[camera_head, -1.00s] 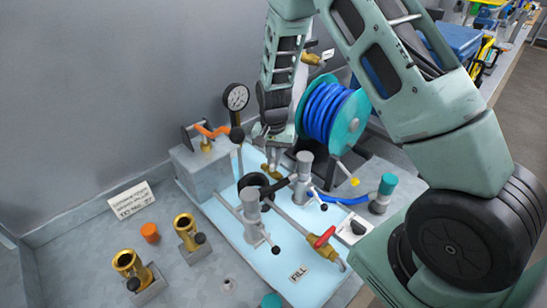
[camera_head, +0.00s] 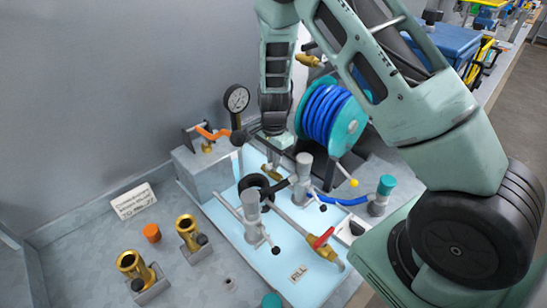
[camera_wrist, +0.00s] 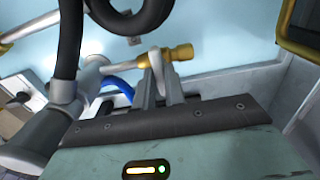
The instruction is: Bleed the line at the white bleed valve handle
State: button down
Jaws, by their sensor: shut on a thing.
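The white bleed valve handle (camera_wrist: 157,63) is a short pale lever beside a brass valve body (camera_wrist: 181,53) in the wrist view. My gripper (camera_wrist: 163,78) is shut on this handle, with its two grey fingers on either side of it. In the head view, my gripper (camera_head: 270,153) is low over the back part of the light-blue panel (camera_head: 262,262), just above the small brass valve (camera_head: 270,172). The handle is too small and too covered by the gripper to make out there.
A pressure gauge (camera_head: 237,98) and an orange-handled valve (camera_head: 212,132) stand left of my gripper. A blue hose reel (camera_head: 332,115) stands close on the right. A red-handled valve (camera_head: 323,238) and grey posts are in front. A black hose (camera_wrist: 72,45) hangs close in the wrist view.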

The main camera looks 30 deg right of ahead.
jog(key=shift+w+r, duration=0.1)
dwell(0.3)
jog(key=c, duration=1.5)
grip_release()
jog(key=shift+o, duration=0.2)
notch_tip(320, 180, up, 17)
jog(key=b, duration=0.2)
jog(key=shift+r, duration=0.2)
